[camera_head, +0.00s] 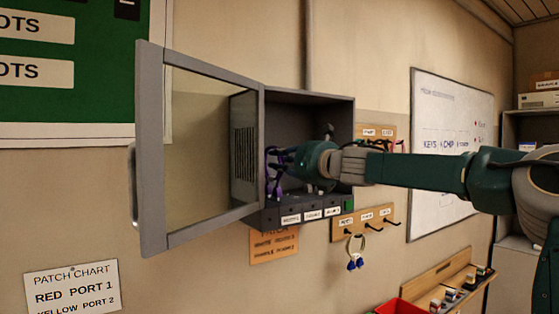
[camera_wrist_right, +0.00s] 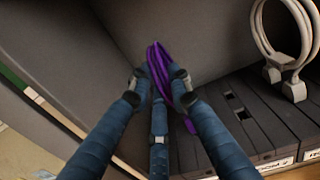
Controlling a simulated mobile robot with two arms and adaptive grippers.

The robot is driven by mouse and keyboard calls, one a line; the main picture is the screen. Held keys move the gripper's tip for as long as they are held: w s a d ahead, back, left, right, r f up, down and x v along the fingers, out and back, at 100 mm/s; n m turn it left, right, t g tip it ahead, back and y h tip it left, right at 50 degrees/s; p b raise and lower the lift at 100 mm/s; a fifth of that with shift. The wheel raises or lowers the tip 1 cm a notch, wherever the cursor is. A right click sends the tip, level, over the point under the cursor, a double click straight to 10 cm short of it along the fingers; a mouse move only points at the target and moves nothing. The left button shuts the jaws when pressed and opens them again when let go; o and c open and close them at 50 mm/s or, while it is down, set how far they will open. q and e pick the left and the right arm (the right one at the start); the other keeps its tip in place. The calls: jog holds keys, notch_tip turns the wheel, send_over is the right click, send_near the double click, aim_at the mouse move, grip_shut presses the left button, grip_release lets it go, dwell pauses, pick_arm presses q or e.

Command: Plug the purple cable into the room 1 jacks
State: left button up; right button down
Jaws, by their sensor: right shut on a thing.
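The purple cable (camera_head: 269,181) hangs in a loop at the left inside of the open grey wall cabinet (camera_head: 310,98). It also shows in the right wrist view (camera_wrist_right: 157,58), bundled between the fingers. My right gripper (camera_head: 277,168) reaches into the cabinet from the right and is shut on the purple cable; its fingertips (camera_wrist_right: 161,82) pinch the bundle near the cabinet's inner wall. The row of jacks (camera_head: 300,207) runs along the cabinet's lower front, with white labels too small to read surely. In the right wrist view the dark jack blocks (camera_wrist_right: 262,112) lie right of the fingers. My left gripper is out of view.
The glazed cabinet door (camera_head: 151,150) stands open to the left.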

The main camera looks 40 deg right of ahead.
jog(key=shift+f, duration=0.25)
dwell(0.6)
jog(key=c, duration=0.9)
grip_release()
jog(key=s, duration=0.7)
jog(key=shift+s+a+b, duration=0.3)
jog(key=shift+b, duration=0.05)
jog(key=shift+w, duration=0.1)
dwell(0.5)
